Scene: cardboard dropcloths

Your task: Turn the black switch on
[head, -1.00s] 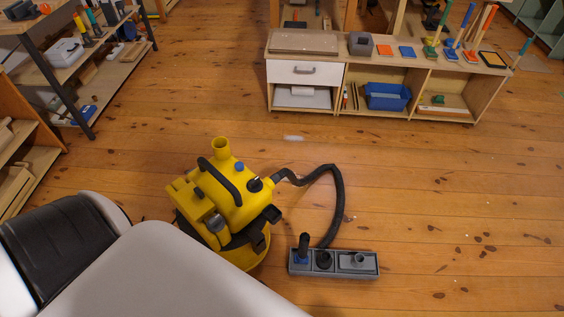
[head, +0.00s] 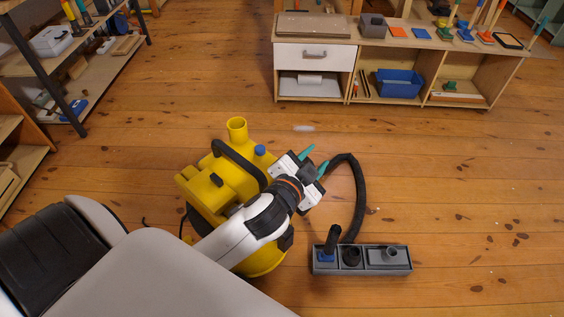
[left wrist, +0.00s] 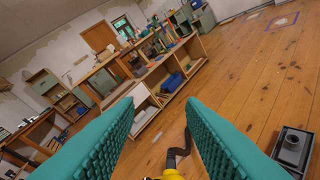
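A yellow vacuum cleaner (head: 206,199) with a black carrying handle (head: 238,163) stands on the wooden floor. A small black part (head: 216,180) shows on its top; I cannot tell whether this is the switch. The round black knob seen earlier near the hose end is now hidden behind my left arm. My left gripper (head: 315,160) is above the machine's right side, its two teal fingers apart and empty. The left wrist view also shows the open fingers (left wrist: 160,115), with a bit of yellow body (left wrist: 170,175) at the bottom edge. My right gripper is out of view.
A black hose (head: 357,197) curves right of the machine to a grey attachment tray (head: 340,267). A low wooden cabinet (head: 365,55) stands at the back, and shelves (head: 105,60) stand at the left. The floor at the right is clear.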

